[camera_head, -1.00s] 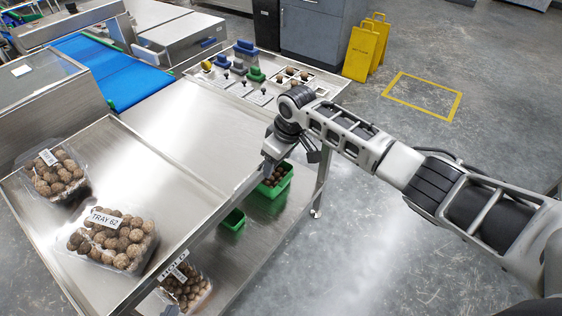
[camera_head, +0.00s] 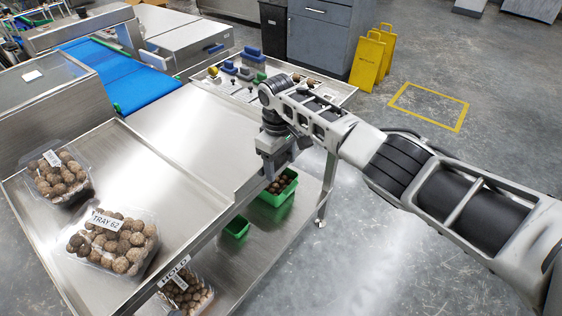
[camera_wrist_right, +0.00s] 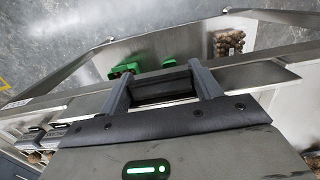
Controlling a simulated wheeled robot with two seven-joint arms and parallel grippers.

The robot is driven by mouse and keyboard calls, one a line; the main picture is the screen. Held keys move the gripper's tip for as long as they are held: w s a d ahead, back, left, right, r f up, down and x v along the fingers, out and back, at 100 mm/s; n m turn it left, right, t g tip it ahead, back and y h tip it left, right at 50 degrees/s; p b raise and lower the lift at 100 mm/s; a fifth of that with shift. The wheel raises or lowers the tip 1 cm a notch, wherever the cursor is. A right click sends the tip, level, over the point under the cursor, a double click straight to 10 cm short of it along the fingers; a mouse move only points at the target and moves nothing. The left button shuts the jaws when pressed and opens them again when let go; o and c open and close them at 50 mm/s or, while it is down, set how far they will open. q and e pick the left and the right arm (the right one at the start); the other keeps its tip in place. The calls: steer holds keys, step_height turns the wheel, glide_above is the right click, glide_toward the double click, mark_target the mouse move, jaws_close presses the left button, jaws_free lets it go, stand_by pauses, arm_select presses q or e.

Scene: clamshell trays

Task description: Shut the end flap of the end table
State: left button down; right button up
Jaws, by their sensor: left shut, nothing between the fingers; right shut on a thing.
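The right gripper points down at this edge and is shut on the flap. In the right wrist view my fingers (camera_wrist_right: 165,88) straddle the long metal strip (camera_wrist_right: 255,74). The exact contact is hard to see. My left gripper is in neither view.
Two clear clamshell trays of brown balls, one labelled TRAY 62 (camera_head: 105,220), stand on the table's left. Green bins (camera_head: 278,190) and a HOLD-labelled tray (camera_head: 185,292) sit on the shelf below. Small coloured items (camera_head: 245,68) lie at the far end. Open floor is on the right.

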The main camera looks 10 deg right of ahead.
mark_target(278, 159)
steer(key=o, duration=1)
steer(key=r, duration=1.6)
steer(key=shift+w+a+b, duration=0.3)
steer(key=shift+w+b, duration=0.05)
steer(key=shift+f, duration=0.1)
